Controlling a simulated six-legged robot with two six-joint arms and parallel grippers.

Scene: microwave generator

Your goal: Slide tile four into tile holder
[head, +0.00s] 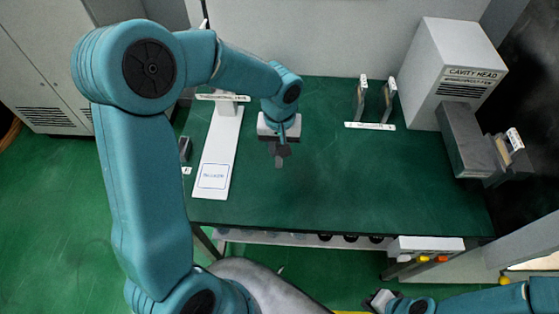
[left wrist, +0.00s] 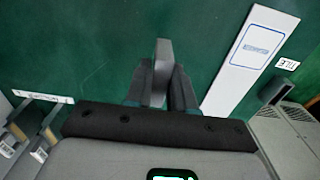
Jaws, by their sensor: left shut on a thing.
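My left gripper (head: 279,152) is over the green bench, right of the white board. It is shut on a grey tile (head: 279,161), whose number I cannot read. In the left wrist view the tile (left wrist: 163,60) sticks out edge-on between the dark fingers (left wrist: 162,85). Two upright grey plates, one left (head: 361,100) and one right (head: 388,102), stand apart at the back behind a labelled white strip (head: 370,126); this looks like the tile holder, but the label is unreadable. My right gripper (head: 382,299) is low at the bottom, below the bench edge; its jaws are unclear.
A white board (head: 217,150) lies at the left of the bench. A small dark block (head: 185,149) is beside it, near a "TILE" label (left wrist: 287,65). The grey "CAVITY HEAD" box (head: 455,72) stands at the right. The middle and front right of the bench are clear.

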